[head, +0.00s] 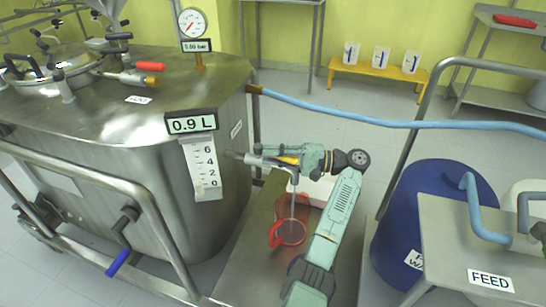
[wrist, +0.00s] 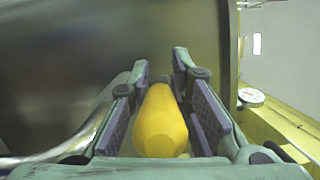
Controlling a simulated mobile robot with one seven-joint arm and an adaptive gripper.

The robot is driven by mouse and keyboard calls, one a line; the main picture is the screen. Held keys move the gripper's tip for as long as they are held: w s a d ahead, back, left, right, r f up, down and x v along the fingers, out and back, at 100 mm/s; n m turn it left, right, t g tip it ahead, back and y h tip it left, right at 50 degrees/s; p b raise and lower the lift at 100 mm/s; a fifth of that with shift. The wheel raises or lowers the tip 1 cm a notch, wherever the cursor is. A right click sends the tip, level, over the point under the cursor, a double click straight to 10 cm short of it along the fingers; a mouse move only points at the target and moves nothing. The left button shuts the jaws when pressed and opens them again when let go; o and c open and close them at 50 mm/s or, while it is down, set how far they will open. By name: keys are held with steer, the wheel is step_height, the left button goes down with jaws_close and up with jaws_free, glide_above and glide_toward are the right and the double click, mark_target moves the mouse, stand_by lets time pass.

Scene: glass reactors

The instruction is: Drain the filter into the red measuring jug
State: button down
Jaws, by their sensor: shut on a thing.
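The filter is a large steel vessel (head: 205,105) on the left, with a 0.9 L display (head: 192,123) and a level scale (head: 203,165) on its side. A drain outlet sticks out from it to the right, with a yellow handle (head: 289,160). My gripper (head: 296,157) is at this outlet. In the wrist view my gripper (wrist: 160,100) is shut on the yellow handle (wrist: 160,128), which lies between its pads. The red measuring jug (head: 291,234) stands below the outlet. A thin pale vertical line runs from the outlet down into it; I cannot tell if it is liquid or a tube.
A pressure gauge (head: 192,22) on the vessel reads 0.00 bar. A blue hose (head: 370,121) runs right from the vessel. A blue drum (head: 425,215) and a FEED table (head: 495,255) stand at the right. A yellow bench (head: 378,72) with white containers is behind.

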steer(key=shift+a, duration=0.1)
steer(key=c, duration=1.4)
jaws_free()
steer(key=shift+c, duration=0.2)
